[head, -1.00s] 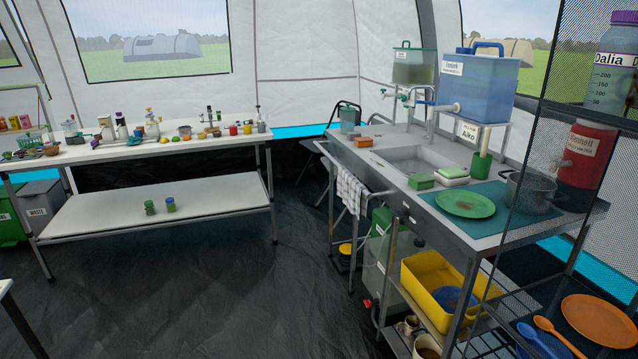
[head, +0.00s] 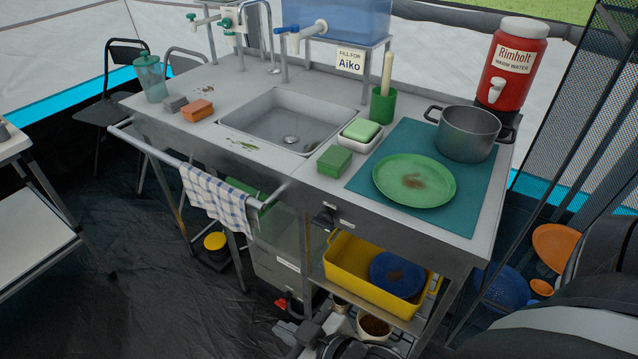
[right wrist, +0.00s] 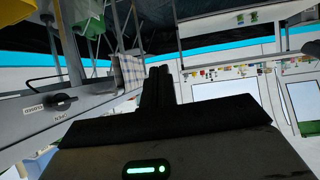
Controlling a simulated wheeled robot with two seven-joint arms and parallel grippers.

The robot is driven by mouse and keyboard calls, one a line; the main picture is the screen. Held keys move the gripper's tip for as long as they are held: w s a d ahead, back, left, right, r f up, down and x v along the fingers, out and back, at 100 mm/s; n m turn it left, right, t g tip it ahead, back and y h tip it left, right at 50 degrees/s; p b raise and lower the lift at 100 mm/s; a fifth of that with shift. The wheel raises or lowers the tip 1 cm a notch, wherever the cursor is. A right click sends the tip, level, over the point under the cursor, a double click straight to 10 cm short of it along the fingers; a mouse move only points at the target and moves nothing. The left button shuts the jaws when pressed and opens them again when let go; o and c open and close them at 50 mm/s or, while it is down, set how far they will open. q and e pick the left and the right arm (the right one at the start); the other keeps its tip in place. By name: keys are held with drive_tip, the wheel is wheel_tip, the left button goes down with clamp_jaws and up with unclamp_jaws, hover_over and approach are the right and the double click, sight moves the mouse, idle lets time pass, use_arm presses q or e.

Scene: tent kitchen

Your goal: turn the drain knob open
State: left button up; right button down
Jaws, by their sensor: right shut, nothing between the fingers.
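The drain knob (head: 325,217) is a small dark knob on the front panel of the metal sink counter, below the green sponge. In the right wrist view the knob (right wrist: 62,101) is at the left, with printed words beside it, one reading CLOSED. The sink basin (head: 290,122) is empty, with a round drain in its floor. My right gripper (head: 284,328) is low in front of the counter, below and apart from the knob. Its black fingers (right wrist: 158,88) are together with nothing between them. My left gripper is not in view.
A checked towel (head: 213,195) hangs on the front rail left of the knob. Below the counter are a yellow tub (head: 345,268) and a grey-green container (head: 275,262). A green plate (head: 414,180) and a pot (head: 468,133) stand on top. Open floor lies at left.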

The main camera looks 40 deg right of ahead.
drive_tip(key=w+a+r+n+t+y, duration=0.3)
drive_tip(key=w+r+n+t, duration=0.2)
drive_tip(key=w+r+n, duration=0.4)
drive_tip(key=w+a+r+n+y, duration=0.2)
drive_tip(key=a+r+n+y, duration=0.2)
drive_tip(key=r+n+y, duration=0.25)
wheel_tip(320, 180, up, 3)
drive_tip(key=m+g+h+b, duration=0.3)
drive_tip(key=m+g+h, duration=1.15)
drive_tip(key=m, duration=1.85)
hover_over(315, 221)
drive_tip(key=g+y, duration=0.1)
drive_tip(key=g, duration=0.1)
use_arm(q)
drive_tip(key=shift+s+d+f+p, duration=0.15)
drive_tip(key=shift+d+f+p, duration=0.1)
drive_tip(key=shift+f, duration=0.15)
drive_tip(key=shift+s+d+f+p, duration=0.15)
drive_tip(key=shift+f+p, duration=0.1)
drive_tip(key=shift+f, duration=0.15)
use_arm(e)
wheel_tip(315, 221, down, 13)
drive_tip(key=shift+f, duration=0.2)
